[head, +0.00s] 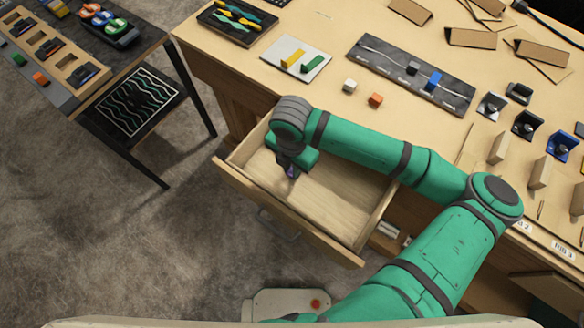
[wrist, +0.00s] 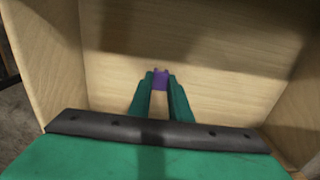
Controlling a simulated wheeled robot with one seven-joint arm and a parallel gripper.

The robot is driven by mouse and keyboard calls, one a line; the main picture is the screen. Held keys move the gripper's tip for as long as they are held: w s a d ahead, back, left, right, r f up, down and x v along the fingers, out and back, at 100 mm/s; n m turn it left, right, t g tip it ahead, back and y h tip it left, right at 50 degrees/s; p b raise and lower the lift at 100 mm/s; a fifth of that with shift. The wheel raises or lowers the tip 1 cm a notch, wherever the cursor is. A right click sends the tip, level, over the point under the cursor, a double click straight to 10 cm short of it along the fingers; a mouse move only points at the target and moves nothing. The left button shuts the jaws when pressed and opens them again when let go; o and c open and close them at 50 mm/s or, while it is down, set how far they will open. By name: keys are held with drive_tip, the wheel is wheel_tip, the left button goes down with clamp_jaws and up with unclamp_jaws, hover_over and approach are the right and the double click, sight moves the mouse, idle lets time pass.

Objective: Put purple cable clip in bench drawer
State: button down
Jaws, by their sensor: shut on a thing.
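The purple cable clip (wrist: 160,80) is between the green fingertips of my gripper (wrist: 160,88) in the wrist view. In the head view only a small purple bit of the clip (head: 291,171) shows at the tip of my gripper (head: 290,169). My gripper is shut on the clip and points down into the bench drawer (head: 330,205). The drawer is pulled open and its visible wooden floor is bare. The clip is over the drawer floor; I cannot tell whether it touches it.
The workbench (head: 330,95) holds a dark strip board (head: 420,75) with a blue clip (head: 433,79), a white cube (head: 350,86) and an orange cube (head: 376,99). A side table (head: 90,60) stands at the left. Bare floor lies between it and the drawer.

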drive_tip(key=shift+f, duration=0.45)
drive_tip(key=shift+f, duration=0.1)
drive_tip(key=c, duration=1.6)
unclamp_jaws()
drive_tip(key=shift+c, duration=0.2)
wheel_tip(320, 180, up, 12)
